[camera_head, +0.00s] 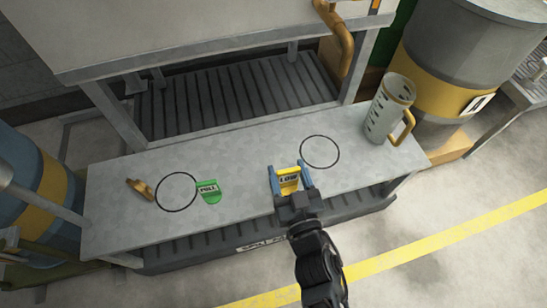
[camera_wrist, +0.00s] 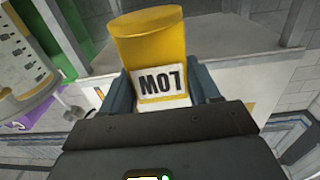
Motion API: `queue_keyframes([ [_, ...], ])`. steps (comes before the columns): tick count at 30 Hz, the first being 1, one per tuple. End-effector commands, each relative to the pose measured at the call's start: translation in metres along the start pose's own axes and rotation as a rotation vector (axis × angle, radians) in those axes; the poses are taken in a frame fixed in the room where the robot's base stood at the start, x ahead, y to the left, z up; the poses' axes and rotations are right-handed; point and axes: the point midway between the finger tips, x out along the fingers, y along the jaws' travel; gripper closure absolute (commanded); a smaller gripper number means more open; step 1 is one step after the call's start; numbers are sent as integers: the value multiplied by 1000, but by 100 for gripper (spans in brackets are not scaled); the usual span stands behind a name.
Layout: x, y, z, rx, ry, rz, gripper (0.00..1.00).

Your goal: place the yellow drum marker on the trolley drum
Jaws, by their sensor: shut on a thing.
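The yellow drum marker (camera_head: 289,182) reads LOW and is held between the blue fingers of my gripper (camera_head: 288,176), over the front part of the bench. In the wrist view the yellow marker (camera_wrist: 155,42) stands between the two fingers, its white LOW label upside down. I cannot tell which drum is the trolley drum. A blue drum (camera_head: 18,155) with a yellow band stands at the left edge, partly cut off, with a metal bar across it. A grey drum (camera_head: 478,50) with a yellow band stands at the upper right.
The grey bench (camera_head: 240,165) carries a green FULL marker (camera_head: 208,191), a small brass part (camera_head: 140,188), two black circle outlines and a measuring jug (camera_head: 388,108) at its right end. A shelf unit (camera_head: 190,35) rises behind. The floor at lower right is clear.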

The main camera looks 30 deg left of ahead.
Motion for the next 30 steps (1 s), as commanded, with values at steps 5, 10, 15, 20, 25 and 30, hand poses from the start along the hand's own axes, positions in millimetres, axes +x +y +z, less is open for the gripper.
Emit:
queue_keyframes([
  [5,-20,17,-20,-1,-2,-1,73],
  [10,-31,28,-28,0,0,-1,73],
  [15,-36,33,-30,-1,-1,-1,73],
  [20,-39,44,-31,-2,0,23,73],
  [25,-52,82,-39,-7,1,118,73],
  [30,-74,133,-49,-12,0,254,73],
])
